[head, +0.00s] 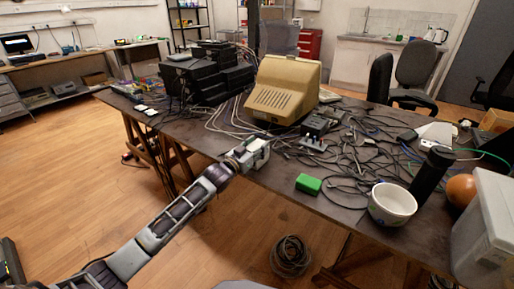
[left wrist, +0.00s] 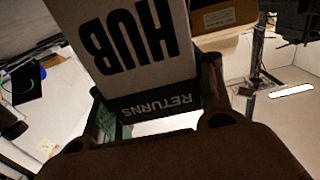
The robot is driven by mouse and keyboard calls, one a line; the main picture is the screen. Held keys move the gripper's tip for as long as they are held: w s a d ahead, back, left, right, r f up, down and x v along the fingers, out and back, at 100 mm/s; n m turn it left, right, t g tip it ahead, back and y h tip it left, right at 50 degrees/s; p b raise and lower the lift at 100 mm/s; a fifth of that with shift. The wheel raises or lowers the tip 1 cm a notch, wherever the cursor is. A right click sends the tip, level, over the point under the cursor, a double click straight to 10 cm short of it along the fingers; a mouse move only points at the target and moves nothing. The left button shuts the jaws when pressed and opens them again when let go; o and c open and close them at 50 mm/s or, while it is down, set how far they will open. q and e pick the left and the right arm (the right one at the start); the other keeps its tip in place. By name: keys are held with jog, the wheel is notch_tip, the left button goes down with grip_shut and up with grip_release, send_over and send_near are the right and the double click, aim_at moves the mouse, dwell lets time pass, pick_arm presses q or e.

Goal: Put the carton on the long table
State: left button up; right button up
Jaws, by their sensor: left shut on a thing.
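The carton (left wrist: 135,45) fills the upper middle of the left wrist view, a pale box with large dark "HUB" lettering and a dark band reading "RETURNS". My left gripper (left wrist: 160,105) is shut on it, with a finger at each side. In the head view the carton (head: 260,153) is a small whitish shape at the end of my left arm, partly hidden by my gripper (head: 246,156). It is at the front edge of the long dark table (head: 268,183); I cannot tell whether it touches the top. My right gripper is not in view.
A beige monitor (head: 284,90) stands behind the carton, with black equipment (head: 205,75) to its left. Tangled cables cover the table's right half. A green box (head: 308,184), a white bowl (head: 392,204) and a black bottle (head: 432,172) stand to the right. The table's front-left strip is fairly clear.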

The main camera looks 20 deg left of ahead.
pick_arm(q)
jog(key=o, duration=1.2)
jog(key=shift+c, duration=0.2)
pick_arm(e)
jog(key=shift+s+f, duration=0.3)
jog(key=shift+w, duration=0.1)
